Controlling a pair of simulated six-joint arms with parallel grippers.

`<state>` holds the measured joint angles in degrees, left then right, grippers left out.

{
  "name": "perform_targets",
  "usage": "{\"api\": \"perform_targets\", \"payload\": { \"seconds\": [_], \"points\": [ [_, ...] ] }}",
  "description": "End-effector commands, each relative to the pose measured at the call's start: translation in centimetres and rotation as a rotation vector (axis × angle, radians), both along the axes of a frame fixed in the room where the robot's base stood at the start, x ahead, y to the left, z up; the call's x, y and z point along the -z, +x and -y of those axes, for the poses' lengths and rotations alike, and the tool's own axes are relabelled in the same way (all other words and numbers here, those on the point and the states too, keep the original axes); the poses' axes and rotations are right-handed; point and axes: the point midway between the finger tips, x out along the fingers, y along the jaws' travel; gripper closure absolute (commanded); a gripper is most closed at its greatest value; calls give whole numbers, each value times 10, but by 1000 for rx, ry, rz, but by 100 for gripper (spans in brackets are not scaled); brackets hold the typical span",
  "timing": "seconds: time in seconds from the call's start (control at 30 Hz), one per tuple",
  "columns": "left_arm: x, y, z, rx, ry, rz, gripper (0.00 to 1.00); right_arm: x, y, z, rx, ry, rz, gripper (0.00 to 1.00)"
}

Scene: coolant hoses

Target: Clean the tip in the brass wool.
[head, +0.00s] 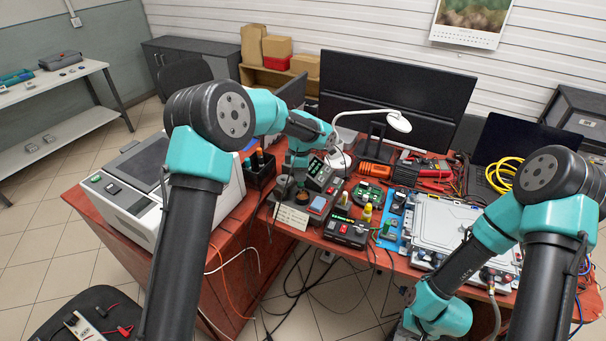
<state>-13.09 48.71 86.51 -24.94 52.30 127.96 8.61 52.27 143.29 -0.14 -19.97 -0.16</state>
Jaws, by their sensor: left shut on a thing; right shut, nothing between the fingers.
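My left gripper (286,187) is at the far left part of the red bench, pointing down beside the soldering station (320,175). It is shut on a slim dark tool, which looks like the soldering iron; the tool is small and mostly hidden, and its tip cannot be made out. A small round holder with a brownish top, which looks like the brass wool (303,198), stands just right of the gripper. I cannot tell whether the tip touches it. My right arm reaches down to the bottom edge, and its fingers are not in view.
A black box with a red switch (347,229) and small bottles are to the right. A pen holder (260,168) is at the left, a white lamp (398,122) behind. The bench is crowded.

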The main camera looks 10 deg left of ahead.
Motion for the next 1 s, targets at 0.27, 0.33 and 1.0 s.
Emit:
{"api": "perform_targets", "payload": {
  "seconds": [0.27, 0.33, 1.0],
  "points": [
    [0, 1, -4, 0, 0, 0, 100, 0, 0, 0, 0, 0, 0, 100],
    [0, 1, -4, 0, 0, 0, 100, 0, 0, 0, 0, 0, 0, 100],
    [0, -4, 13, 1, 0, 0, 100, 0, 0, 0, 0, 0, 0, 100]
  ]
}}
